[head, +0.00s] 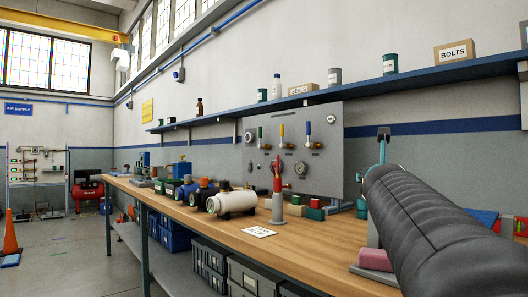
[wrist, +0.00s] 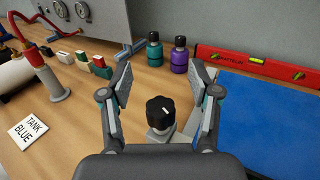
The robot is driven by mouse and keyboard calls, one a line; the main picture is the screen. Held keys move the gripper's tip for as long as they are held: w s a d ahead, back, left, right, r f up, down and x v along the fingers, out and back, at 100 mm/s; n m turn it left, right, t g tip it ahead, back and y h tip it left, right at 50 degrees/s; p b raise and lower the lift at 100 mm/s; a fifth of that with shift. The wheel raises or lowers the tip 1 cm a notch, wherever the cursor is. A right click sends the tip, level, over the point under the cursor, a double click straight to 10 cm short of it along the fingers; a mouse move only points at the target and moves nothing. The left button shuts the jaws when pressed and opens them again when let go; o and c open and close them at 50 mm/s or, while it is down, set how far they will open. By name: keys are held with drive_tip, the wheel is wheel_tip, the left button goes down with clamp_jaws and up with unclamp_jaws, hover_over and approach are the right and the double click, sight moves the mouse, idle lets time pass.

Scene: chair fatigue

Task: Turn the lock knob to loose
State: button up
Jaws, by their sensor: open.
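The lock knob (wrist: 161,112) is black and ribbed, with a short white mark on its top. In the wrist view it stands upright on a pale grey block (wrist: 159,133) near the bottom centre. My gripper (wrist: 160,80) is open, with one finger to the left of the knob and one to its right. A visible gap lies on each side, and nothing is held. My wrist covers the bottom of that view. No loose or tight lettering can be read. In the head view my dark arm hides the knob's area.
A blue mat (wrist: 275,115) and a red level (wrist: 250,64) lie to the right. Teal (wrist: 154,50) and purple (wrist: 179,55) bottles stand behind. A grey post (wrist: 46,78) and a TANK BLUE card (wrist: 35,130) are left. The wooden bench (head: 270,245) has clear room at its front.

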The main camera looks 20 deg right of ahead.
drive_tip(key=shift+r, duration=3.1)
